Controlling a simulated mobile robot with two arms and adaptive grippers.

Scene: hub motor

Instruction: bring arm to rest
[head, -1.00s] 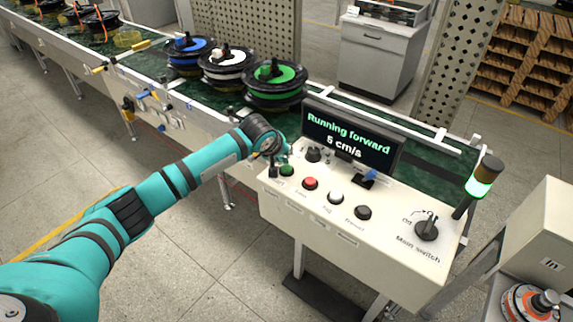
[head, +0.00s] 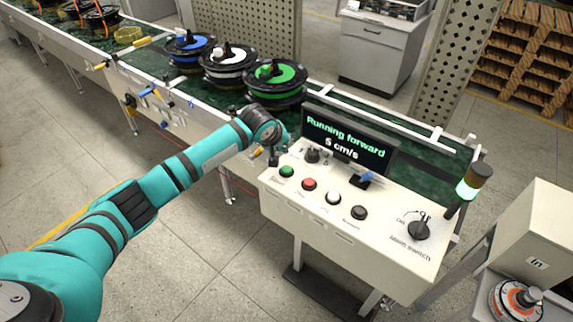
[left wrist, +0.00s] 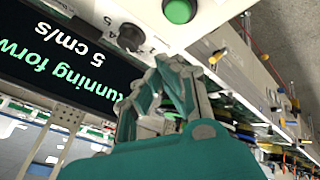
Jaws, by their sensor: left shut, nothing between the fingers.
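My left arm comes in from the left in the head view. Its gripper (head: 274,158) is shut and empty, just beside the left end of the control panel (head: 385,220), near the green button (head: 287,171). In the left wrist view the shut gripper (left wrist: 178,65) shows close to a rotary knob (left wrist: 131,37), with the green button (left wrist: 180,10) above it. I cannot tell whether the fingers touch the panel. The display (head: 345,137) reads "Running forward 5 cm/s". My right gripper is not in view.
Spools with blue (head: 190,42), white (head: 228,56) and green (head: 276,74) tops stand on the conveyor (head: 150,61) behind the panel. A lit signal lamp (head: 470,187) and the main switch (head: 418,229) are at the panel's right. Open floor lies left of the panel.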

